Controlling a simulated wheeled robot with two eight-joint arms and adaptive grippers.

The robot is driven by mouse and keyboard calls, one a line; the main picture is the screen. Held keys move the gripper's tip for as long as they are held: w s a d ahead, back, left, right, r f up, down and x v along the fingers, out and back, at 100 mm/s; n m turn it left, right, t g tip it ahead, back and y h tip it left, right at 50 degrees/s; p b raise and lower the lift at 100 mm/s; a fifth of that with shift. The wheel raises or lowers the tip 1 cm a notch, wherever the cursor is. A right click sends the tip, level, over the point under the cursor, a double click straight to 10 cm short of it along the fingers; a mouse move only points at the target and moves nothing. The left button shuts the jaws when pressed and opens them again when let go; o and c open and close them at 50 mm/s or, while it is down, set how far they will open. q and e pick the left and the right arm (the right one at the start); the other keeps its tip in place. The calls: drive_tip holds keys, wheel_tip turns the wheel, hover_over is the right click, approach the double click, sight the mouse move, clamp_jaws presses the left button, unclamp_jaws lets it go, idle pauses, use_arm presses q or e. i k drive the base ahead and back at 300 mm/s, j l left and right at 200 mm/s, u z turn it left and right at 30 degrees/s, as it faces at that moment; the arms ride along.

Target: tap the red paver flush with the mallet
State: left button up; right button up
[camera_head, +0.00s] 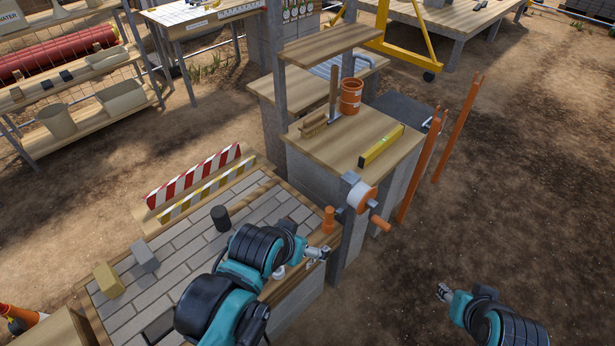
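The mallet lies on the paved bench (180,255), its dark round head (221,217) toward the left and its wooden handle (255,195) running up and right. The bench top is grey pavers in rows. I see no red paver; my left arm covers part of the paving. A dark patch (158,328) shows in the paving at the lower left. My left gripper (318,254) is over the bench's right edge, apart from the mallet. My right gripper (443,291) is over bare ground at the right. Both are too small to tell open from shut.
A tan block (108,279) and a grey block (144,256) sit on the left paving. Striped barrier boards (194,175) stand at its back edge. An orange cylinder (329,218) and a reel (361,196) are near my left gripper. A wooden shelf stand holds a yellow level (381,145).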

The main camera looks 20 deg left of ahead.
sight(220, 215)
drive_tip(key=u, duration=1.4)
